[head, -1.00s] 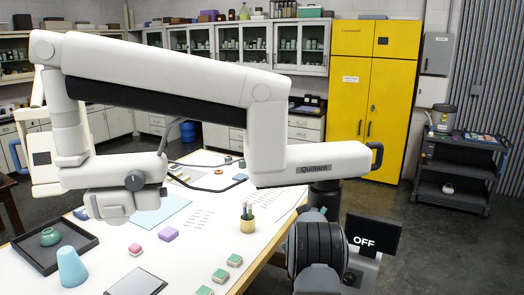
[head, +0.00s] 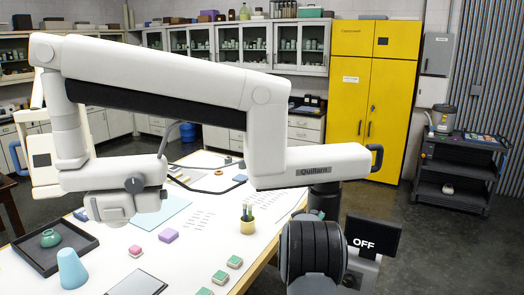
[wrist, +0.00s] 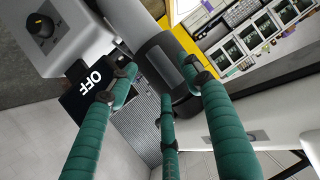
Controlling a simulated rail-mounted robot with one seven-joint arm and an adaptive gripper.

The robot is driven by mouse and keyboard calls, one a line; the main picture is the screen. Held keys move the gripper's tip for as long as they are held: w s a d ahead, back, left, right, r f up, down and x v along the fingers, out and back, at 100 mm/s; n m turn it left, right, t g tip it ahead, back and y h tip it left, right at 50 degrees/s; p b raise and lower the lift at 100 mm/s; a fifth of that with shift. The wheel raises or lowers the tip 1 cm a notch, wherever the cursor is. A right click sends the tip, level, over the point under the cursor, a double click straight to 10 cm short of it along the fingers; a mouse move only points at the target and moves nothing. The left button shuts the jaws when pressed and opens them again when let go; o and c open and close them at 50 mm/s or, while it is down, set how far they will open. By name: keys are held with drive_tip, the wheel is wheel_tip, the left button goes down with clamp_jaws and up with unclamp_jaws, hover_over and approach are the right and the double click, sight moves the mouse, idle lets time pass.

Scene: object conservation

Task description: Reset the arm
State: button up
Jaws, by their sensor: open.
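The big white jointed arm marked Quillarn (head: 165,68) spans the head view above the white table, its outer end hanging over the left part. Its dark column (head: 323,200) stands at the table's right edge. A black display reading OFF (head: 374,235) is beside the column. It also shows tilted in the wrist view (wrist: 97,77), next to a white box with a black knob (wrist: 40,27). My gripper (wrist: 158,78) has its green fingers spread and empty, in front of a dark cylindrical part (wrist: 167,66). In the head view my black ribbed wrist hides the fingers.
The white table (head: 110,262) holds a dark tray (head: 75,262) with a green pot, a blue cone (head: 72,270), several small blocks and a pencil cup (head: 247,222). A yellow cabinet (head: 370,95) and dark cart (head: 455,175) stand behind, with clear floor at right.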

drive_tip(key=x, duration=0.5)
drive_tip(key=shift+w+d+f, duration=0.1)
drive_tip(key=shift+w+d, duration=0.05)
drive_tip(key=shift+w, duration=0.15)
drive_tip(key=f+b, duration=0.1)
drive_tip(key=b, duration=0.2)
drive_tip(key=shift+b, duration=0.35)
drive_tip(key=m+b, duration=0.1)
drive_tip(key=b, duration=0.3)
drive_tip(key=shift+s+r+t+y, duration=0.1)
drive_tip(key=shift+t+y, duration=0.3)
drive_tip(key=shift+m+b, duration=0.4)
drive_tip(key=shift+b, duration=0.75)
drive_tip(key=shift+r+b, duration=0.1)
drive_tip(key=shift+b, duration=0.3)
drive_tip(key=shift+r+m+t+y+b, duration=0.15)
drive_tip(key=shift+m+t+y+b, duration=0.15)
drive_tip(key=shift+b, duration=0.15)
drive_tip(key=shift+a+r, duration=0.1)
drive_tip(key=shift+a, duration=0.1)
